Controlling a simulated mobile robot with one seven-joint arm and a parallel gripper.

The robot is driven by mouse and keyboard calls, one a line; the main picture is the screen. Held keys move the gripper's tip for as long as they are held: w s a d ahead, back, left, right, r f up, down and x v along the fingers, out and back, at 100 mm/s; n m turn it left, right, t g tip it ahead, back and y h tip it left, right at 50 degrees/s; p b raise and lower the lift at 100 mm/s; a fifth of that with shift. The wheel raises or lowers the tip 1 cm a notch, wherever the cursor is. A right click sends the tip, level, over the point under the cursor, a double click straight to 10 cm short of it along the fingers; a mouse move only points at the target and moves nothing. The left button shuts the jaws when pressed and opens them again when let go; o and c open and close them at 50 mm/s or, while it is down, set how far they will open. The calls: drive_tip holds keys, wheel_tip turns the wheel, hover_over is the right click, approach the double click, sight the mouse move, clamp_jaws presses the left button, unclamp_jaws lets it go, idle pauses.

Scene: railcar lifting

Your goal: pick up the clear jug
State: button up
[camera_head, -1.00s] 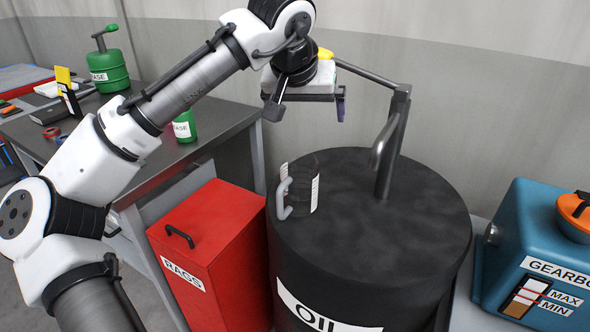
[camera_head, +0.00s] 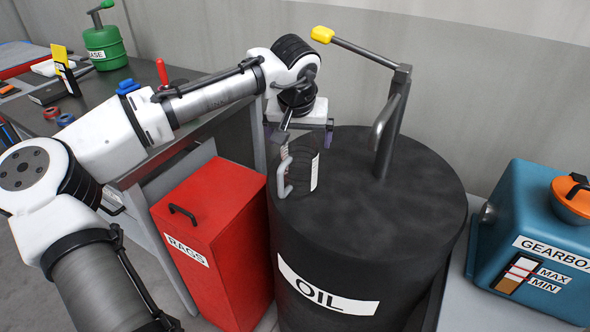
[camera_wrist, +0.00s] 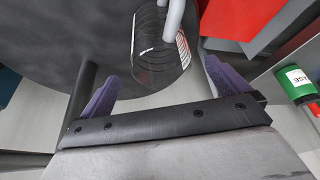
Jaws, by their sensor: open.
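The clear jug (camera_head: 300,178) stands upright on the left part of the black oil drum's top (camera_head: 400,190). It has a grey handle (camera_head: 283,178) at its left side and a white marked strip. In the wrist view the clear jug (camera_wrist: 160,58) shows beyond the fingers, between their tips or slightly toward the right one. Its handle (camera_wrist: 173,18) points away at the top. My gripper (camera_head: 300,138) is above and just behind the jug, partly overlapping its top edge in the head view. In the wrist view the purple fingers of my gripper (camera_wrist: 158,78) are spread wide with nothing between them.
The drum's pump spout (camera_head: 385,130) and yellow-ended lever (camera_head: 322,34) rise right of my gripper. A red rags bin (camera_head: 215,215) stands left of the drum, a blue gearbox (camera_head: 535,235) at right.

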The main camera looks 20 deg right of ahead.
sight(299, 144)
drive_tip(key=x, duration=0.3)
drive_tip(key=shift+c, duration=0.3)
drive_tip(key=c, duration=1.3)
drive_tip(key=shift+r, duration=0.15)
